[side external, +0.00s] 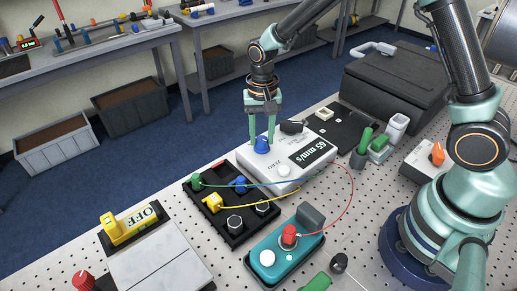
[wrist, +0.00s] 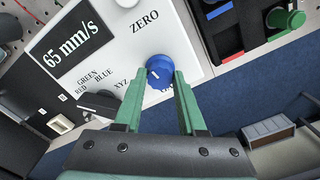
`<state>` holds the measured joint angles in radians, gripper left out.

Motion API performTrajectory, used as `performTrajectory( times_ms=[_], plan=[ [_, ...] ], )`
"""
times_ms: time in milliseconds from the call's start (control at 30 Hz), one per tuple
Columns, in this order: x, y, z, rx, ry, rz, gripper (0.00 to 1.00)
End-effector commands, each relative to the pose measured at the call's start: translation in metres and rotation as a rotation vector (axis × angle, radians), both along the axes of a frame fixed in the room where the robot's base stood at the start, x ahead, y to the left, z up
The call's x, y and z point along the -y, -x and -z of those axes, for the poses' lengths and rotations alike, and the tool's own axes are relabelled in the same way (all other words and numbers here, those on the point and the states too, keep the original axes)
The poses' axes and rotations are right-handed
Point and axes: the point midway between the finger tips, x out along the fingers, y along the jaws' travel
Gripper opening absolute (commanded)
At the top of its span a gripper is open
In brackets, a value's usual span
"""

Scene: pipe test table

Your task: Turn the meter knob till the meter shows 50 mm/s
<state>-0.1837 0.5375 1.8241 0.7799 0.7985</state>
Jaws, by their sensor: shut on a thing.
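The white meter (side external: 262,170) stands on the perforated table; in the wrist view its dark display (wrist: 73,38) reads 65 mm/s. The blue meter knob (wrist: 160,66) has a pale pointer mark and sits between my fingers. In the side view the knob (side external: 262,146) shows below my gripper (side external: 262,139), which comes down from above. My gripper (wrist: 160,82) is shut on the knob, one finger on each side of it. A black selector (wrist: 97,103) with labels RED, GREEN, BLUE and XYZ is beside the knob. A ZERO label is also on the meter's face.
A black connector block (side external: 232,208) with green, blue and yellow plugs stands close in front of the meter. Thin wires cross the meter's near side. A teal box (side external: 285,245) with a red plug is nearer the camera. A yellow OFF switch (side external: 125,228) is at left.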

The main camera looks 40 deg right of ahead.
Motion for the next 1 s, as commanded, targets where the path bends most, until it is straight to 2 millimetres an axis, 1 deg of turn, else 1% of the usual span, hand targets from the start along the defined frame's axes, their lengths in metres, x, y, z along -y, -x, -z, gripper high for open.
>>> performTrajectory(
  times_ms=[700, 1000],
  plan=[
    [0.0002, -0.0002, -0.0010, 0.000, 0.000, -0.669, 0.00],
    [0.0001, -0.0004, -0.0011, 0.000, 0.000, -0.920, 0.00]
  ],
)
